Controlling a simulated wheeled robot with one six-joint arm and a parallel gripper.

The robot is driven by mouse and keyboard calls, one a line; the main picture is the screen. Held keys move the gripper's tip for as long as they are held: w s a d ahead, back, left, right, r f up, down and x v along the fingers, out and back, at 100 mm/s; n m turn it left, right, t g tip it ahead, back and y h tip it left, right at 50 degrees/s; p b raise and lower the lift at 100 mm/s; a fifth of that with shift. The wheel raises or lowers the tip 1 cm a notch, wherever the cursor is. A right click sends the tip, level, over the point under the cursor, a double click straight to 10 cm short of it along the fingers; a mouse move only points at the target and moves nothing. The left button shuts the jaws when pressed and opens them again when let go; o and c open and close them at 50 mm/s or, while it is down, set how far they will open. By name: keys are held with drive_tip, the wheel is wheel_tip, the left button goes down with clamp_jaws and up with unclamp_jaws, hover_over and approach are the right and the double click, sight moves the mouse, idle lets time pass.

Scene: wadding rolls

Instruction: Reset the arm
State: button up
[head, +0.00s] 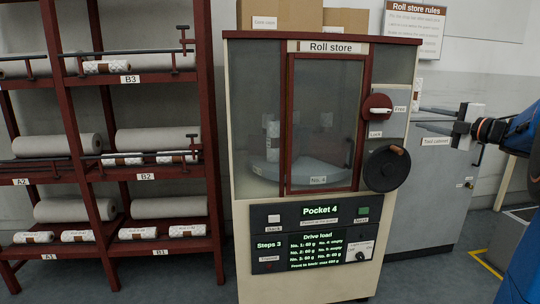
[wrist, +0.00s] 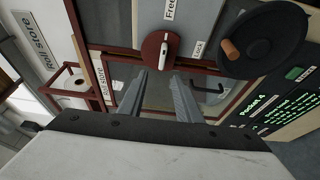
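My gripper (head: 428,116) is at the right in the head view, in front of the grey tool cabinet and right of the Roll store (head: 330,47). In the wrist view its two grey fingers (wrist: 159,80) stand apart with nothing between them. Beyond the fingertips are the store's red lock knob (wrist: 162,50) with a white handle and its glazed door. The lock knob also shows in the head view (head: 377,107), between the labels Free and Lock. The fingers look clear of the store, though the exact gap is hard to tell.
A black handwheel (head: 386,170) sticks out from the store's front. The tool cabinet (head: 433,190) stands behind my arm at the right. A red rack (head: 208,130) with wadding rolls is at the left. Boxes (head: 280,14) sit on the store. Grey floor is clear between rack and store.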

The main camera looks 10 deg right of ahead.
drive_tip(key=s+a+m+t+h, duration=0.1)
drive_tip(key=s+a+m+h, duration=0.2)
drive_tip(key=a+m+h, duration=0.6)
drive_tip(key=s+a+f+m+g, duration=0.4)
drive_tip(key=s+a+f, duration=0.2)
drive_tip(key=s+f, duration=0.5)
drive_tip(key=s+a+f+m+g+y, duration=0.1)
drive_tip(key=s+a+f+m+g, duration=0.3)
drive_tip(key=s+a+f, duration=0.3)
drive_tip(key=s+a+f+m+g+y, duration=0.1)
drive_tip(key=s+a+f+m+g, duration=0.4)
drive_tip(key=s+f, duration=0.9)
drive_tip(key=shift+s+a+f, duration=0.4)
drive_tip(key=shift+s+a, duration=0.5)
drive_tip(key=shift+a, duration=0.05)
